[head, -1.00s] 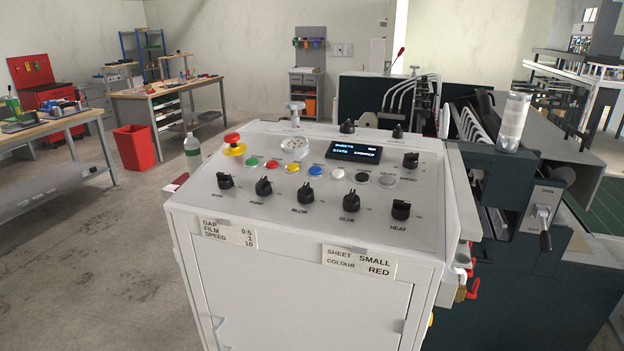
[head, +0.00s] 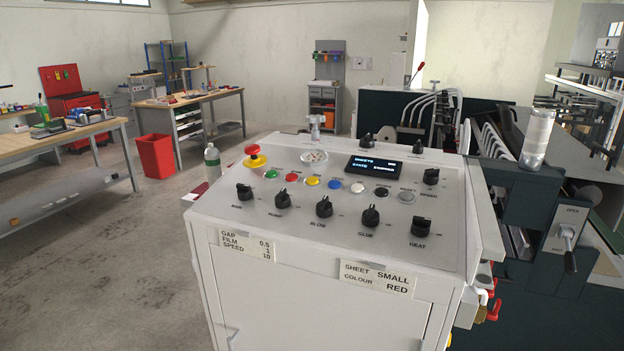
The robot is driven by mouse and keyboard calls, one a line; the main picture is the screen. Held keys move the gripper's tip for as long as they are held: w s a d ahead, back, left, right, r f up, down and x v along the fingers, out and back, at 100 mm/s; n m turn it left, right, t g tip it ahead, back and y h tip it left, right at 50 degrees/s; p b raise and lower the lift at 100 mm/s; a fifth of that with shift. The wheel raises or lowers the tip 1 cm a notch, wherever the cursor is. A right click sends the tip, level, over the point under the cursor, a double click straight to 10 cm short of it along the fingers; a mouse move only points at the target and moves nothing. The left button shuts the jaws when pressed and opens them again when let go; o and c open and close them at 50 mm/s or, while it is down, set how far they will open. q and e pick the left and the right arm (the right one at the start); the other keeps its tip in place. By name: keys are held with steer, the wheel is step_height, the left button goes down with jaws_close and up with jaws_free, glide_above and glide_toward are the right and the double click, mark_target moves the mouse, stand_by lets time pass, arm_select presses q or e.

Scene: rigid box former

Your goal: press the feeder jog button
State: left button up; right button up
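The control panel (head: 300,218) is the sloped top of a light grey cabinet. A row of round push buttons crosses it: green (head: 271,174), red (head: 291,177), yellow (head: 312,181), blue (head: 335,185), white (head: 358,188), black (head: 382,192) and grey (head: 406,196). The labels above them are mostly too small to read, so I cannot tell which one is the feeder jog button. A dark display (head: 373,168) with light blue text sits behind the row; its lower line seems to read "STATE STOPPED". Neither of my grippers is in view.
A red emergency stop (head: 255,156) on a yellow base stands at the panel's left. Several black knobs, including heat (head: 419,226), line the front. Machinery with a lever (head: 568,240) adjoins at right. Floor at left is clear.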

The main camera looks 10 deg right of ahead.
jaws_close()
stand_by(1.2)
